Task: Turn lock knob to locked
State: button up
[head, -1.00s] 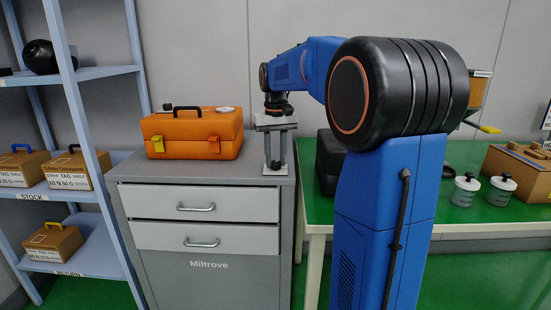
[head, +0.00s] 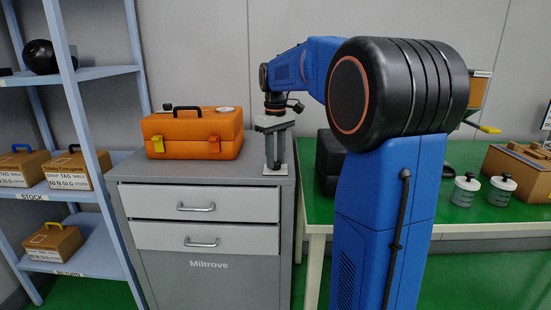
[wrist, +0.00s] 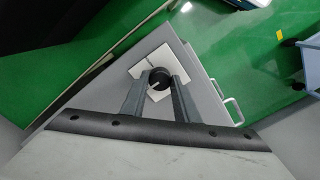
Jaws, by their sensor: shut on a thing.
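The lock knob (wrist: 160,77) is a small, round black knob with a pale pointer mark, seen in the wrist view. It is on a white plate (wrist: 176,57) on the grey cabinet's top. My gripper (wrist: 158,80) has one finger on each side of the knob and is shut on it. In the head view my gripper (head: 274,165) points straight down at the white plate (head: 283,171), near the cabinet's right edge; the knob is too small to make out there. No locked or unlocked lettering can be read.
An orange case (head: 192,133) stands on the grey cabinet (head: 205,266), left of my gripper. A green-topped table (head: 470,220) with jars is at right. A blue shelf rack (head: 97,71) with boxes stands at left.

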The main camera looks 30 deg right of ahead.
jog(key=o, duration=1.1)
jog(key=shift+c, duration=0.2)
notch_tip(320, 180, up, 17)
jog(key=shift+r, duration=0.2)
jog(key=s+a+f+m+t, duration=0.1)
jog(key=s+a+f, duration=0.45)
jog(key=s, duration=0.25)
jog(key=s+a+f+t, duration=0.1)
jog(key=s+a+f, duration=0.45)
jog(key=s, duration=0.25)
jog(key=s+a+f+t, duration=0.1)
jog(key=s+a+f, duration=0.1)
jog(key=s+f, duration=0.5)
jog(key=s+a+f+m+t, duration=0.1)
jog(key=s+a+f, duration=0.2)
jog(key=s+f, duration=0.4)
notch_tip(320, 180, down, 5)
jog(key=shift+s+t, duration=0.2)
jog(key=shift+t, duration=0.2)
